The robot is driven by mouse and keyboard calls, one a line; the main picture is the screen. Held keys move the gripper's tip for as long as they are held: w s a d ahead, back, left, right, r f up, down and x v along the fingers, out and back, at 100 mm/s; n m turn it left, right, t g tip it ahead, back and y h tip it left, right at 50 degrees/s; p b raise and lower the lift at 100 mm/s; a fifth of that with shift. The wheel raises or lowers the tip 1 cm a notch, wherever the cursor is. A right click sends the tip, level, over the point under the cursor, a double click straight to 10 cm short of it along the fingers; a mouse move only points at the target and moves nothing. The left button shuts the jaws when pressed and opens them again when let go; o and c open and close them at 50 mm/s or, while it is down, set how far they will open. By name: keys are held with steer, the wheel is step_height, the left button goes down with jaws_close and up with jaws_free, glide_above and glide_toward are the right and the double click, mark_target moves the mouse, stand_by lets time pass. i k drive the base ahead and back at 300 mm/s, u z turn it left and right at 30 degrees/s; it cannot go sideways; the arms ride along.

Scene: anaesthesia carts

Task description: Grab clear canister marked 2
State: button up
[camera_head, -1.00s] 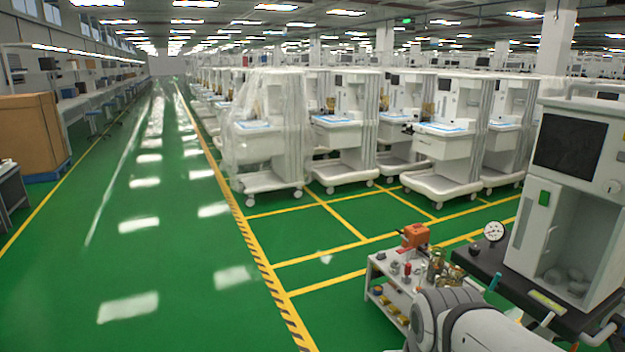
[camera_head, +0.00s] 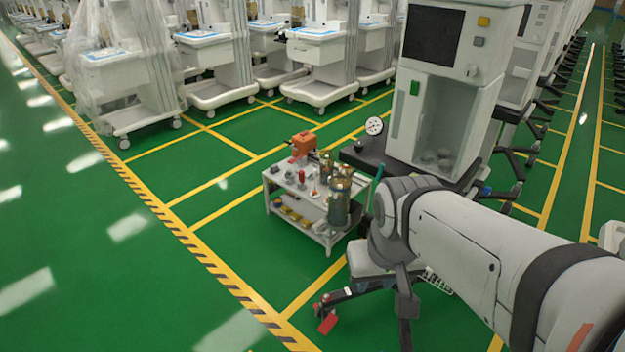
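On a small white trolley (camera_head: 291,213) near the middle of the view stand several glassy cylinders. A large clear, brownish canister (camera_head: 340,203) is at its right front corner. A smaller clear cylinder (camera_head: 326,167) with a brass-coloured part stands behind it. No marking is readable on either, so I cannot tell which is marked 2. My arm comes in from the lower right and its bulky joint is right of the trolley in the picture. The end of my arm is hidden or out of frame, and I do not see my gripper.
An orange box (camera_head: 303,143) and small parts sit on the trolley top. Right behind it stands a white anaesthesia cart (camera_head: 445,95) with a round gauge (camera_head: 374,126). A wheeled base with a red pedal (camera_head: 327,322) is in front. Green floor at left is clear.

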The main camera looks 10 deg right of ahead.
mark_target(339, 198)
steer(key=u, duration=0.4)
steer(key=k, duration=1.35)
steer(key=u, duration=0.7)
steer(key=i, duration=1.25)
steer(key=z, duration=0.45)
steer(key=i, duration=1.3)
steer(key=z, duration=1.25)
steer(key=i, duration=0.5)
steer(key=z, duration=0.15)
steer(key=k, duration=0.8)
steer(key=z, duration=0.2)
